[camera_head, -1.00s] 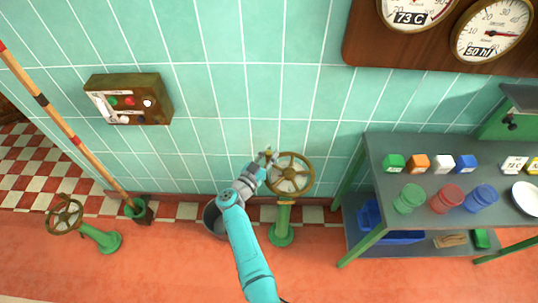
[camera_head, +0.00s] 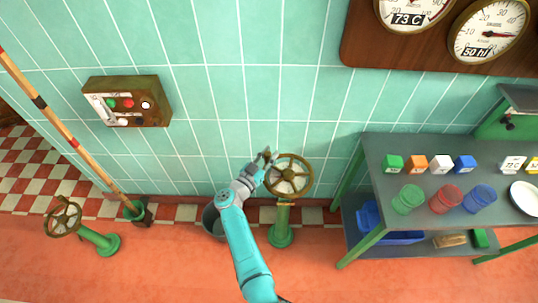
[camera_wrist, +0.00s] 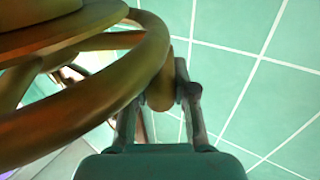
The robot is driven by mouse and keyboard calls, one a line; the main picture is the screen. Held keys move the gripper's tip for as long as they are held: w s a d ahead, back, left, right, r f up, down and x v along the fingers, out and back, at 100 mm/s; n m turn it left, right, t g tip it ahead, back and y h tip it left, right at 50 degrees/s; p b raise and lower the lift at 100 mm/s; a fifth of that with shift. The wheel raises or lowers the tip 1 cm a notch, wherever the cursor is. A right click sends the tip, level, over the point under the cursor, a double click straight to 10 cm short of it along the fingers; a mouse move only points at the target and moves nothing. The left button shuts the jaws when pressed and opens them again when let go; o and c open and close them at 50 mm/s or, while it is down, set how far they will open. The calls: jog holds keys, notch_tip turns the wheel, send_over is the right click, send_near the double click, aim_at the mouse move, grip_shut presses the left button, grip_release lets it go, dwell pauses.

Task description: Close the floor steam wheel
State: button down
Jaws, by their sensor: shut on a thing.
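A brass-coloured steam wheel (camera_head: 289,160) tops a green floor pedestal (camera_head: 281,225) by the tiled wall, right of centre in the head view. My gripper (camera_head: 266,160) is at the left side of its rim. In the wrist view the rim and spokes of the wheel (camera_wrist: 95,100) fill the left half. A second, similar wheel (camera_head: 63,217) on a green pedestal stands at the far left.
A grey bucket (camera_head: 212,222) stands on the floor beside my arm. A green-legged table (camera_head: 385,185) with coloured blocks and cups is to the right. A switch box (camera_head: 127,101) hangs on the wall. A long pole (camera_head: 66,130) leans at left.

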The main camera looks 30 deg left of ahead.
jog(key=c, duration=0.9)
grip_release()
jog(key=shift+s+a, duration=0.15)
jog(key=shift+s, duration=3.65)
